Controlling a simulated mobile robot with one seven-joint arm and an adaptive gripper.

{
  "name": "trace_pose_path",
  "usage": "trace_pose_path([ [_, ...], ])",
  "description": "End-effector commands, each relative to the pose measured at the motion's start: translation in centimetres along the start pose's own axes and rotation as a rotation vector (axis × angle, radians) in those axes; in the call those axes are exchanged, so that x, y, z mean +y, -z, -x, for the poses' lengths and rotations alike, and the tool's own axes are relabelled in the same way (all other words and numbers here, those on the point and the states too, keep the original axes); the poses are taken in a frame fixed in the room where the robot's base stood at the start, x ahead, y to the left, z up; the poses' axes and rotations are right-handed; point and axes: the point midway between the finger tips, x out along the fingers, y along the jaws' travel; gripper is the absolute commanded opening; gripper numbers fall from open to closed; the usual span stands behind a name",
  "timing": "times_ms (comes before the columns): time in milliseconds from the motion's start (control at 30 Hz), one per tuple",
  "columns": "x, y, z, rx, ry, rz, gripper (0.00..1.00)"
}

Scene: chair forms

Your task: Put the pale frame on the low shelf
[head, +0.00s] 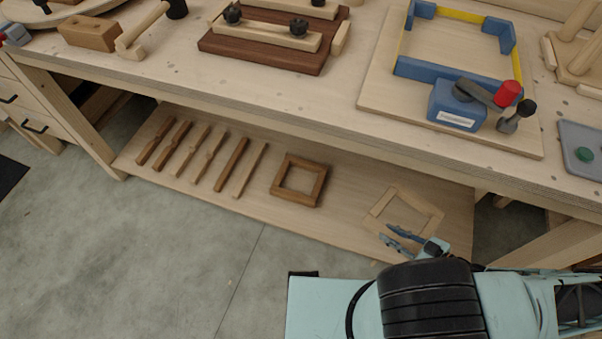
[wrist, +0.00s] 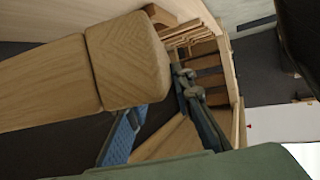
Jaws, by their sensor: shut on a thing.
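The pale frame (head: 420,203), a light wooden square, is over the right part of the low shelf (head: 345,232) in the head view. It lies flat or nearly so; I cannot tell whether it rests on the shelf or is just above it. My gripper (head: 403,239) is at its near side, shut on it. My gripper hides part of the near side.
A brown frame (head: 300,181) lies on the shelf to the left, apart from the pale one. Several wooden slats (head: 203,152) lie further left. The workbench top (head: 330,95) overhangs the shelf, and a bench leg (head: 550,236) stands at the right.

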Motion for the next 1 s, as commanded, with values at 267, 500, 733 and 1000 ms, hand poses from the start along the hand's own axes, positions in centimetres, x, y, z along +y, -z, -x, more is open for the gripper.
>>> trace_pose_path([
  [267, 0.1, -5.2, -2.3, 0.003, 0.0, 0.003, 0.0],
  [500, 0.1, -6.2, -2.7, 0.003, -0.001, 0.003, 0.0],
  [733, 0.5, -6.3, -3.6, 0.004, 0.002, 0.005, 0.0],
  [1000, 3.7, -7.1, -9.4, 0.003, 0.005, 0.007, 0.0],
])
